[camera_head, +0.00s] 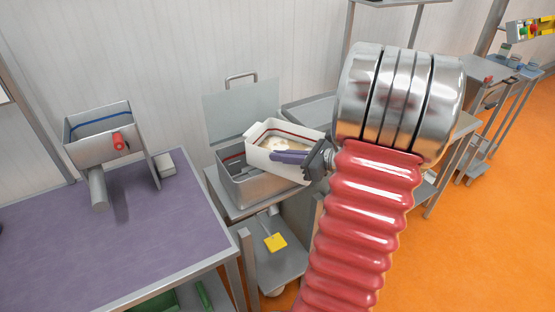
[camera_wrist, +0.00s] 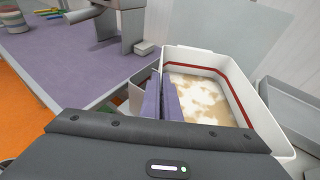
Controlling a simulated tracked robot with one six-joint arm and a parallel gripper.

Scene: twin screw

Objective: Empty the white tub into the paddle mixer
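The white tub (camera_head: 262,132) has a red line inside and holds pale, beige-and-white contents. In the head view it is held above a grey metal box with a raised clear lid, which looks like the paddle mixer (camera_head: 240,187). The tub looks slightly tilted. My gripper (camera_head: 277,156) has purple fingers closed at the tub's near wall. In the wrist view the fingers (camera_wrist: 161,98) lie close together on the wall of the tub (camera_wrist: 178,55), with the contents in view. The mixer's inside is mostly hidden by the tub.
The raised clear lid (camera_head: 242,108) stands behind the mixer. A purple-topped table (camera_head: 110,235) at left bears a metal hopper machine with a red knob (camera_head: 117,138). A grey tray (camera_head: 308,108) lies behind the tub.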

